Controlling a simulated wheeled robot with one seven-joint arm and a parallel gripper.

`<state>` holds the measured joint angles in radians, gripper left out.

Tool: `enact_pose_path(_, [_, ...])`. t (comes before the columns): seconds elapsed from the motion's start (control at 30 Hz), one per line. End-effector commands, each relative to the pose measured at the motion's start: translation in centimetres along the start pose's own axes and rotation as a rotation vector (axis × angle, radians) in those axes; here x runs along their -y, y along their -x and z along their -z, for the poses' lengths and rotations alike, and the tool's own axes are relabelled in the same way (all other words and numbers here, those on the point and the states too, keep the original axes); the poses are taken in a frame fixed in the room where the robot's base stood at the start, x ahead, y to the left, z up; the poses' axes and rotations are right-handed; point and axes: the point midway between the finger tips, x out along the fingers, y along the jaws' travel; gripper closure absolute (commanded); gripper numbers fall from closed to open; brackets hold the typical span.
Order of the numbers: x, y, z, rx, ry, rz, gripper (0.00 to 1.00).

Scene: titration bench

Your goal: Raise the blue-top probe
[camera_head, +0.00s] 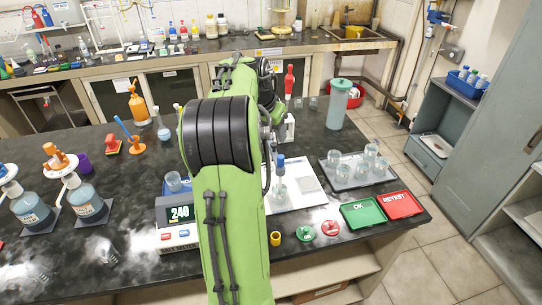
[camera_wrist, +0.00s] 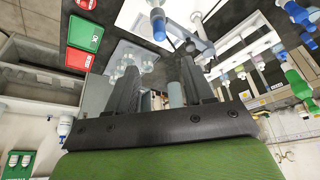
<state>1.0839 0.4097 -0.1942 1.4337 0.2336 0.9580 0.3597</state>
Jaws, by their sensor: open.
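The blue-top probe (camera_head: 280,161) stands upright in the head view, its lower end in or over a clear beaker (camera_head: 280,190) on a white plate, just right of my green arm. In the wrist view its blue top (camera_wrist: 159,28) shows at the top, beyond the fingertips. My gripper (camera_wrist: 157,68) is open in the wrist view, with its two dark fingers apart and nothing held between them. It is apart from the probe. In the head view my arm hides the gripper's fingers and part of the bench around the probe.
A tray (camera_head: 331,160) with several beakers stands right of the probe. A green OK mat (camera_head: 362,214) and a red RETEST mat (camera_head: 400,205) lie at the front right. A meter reading 240 (camera_head: 178,214) stands left of my arm. A teal-lidded container (camera_head: 339,105) stands behind.

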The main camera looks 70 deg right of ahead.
Motion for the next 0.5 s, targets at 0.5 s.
enact_pose_path(0.5, [0.0, -12.5, -0.2, 0.005, 0.002, -0.001, 0.48])
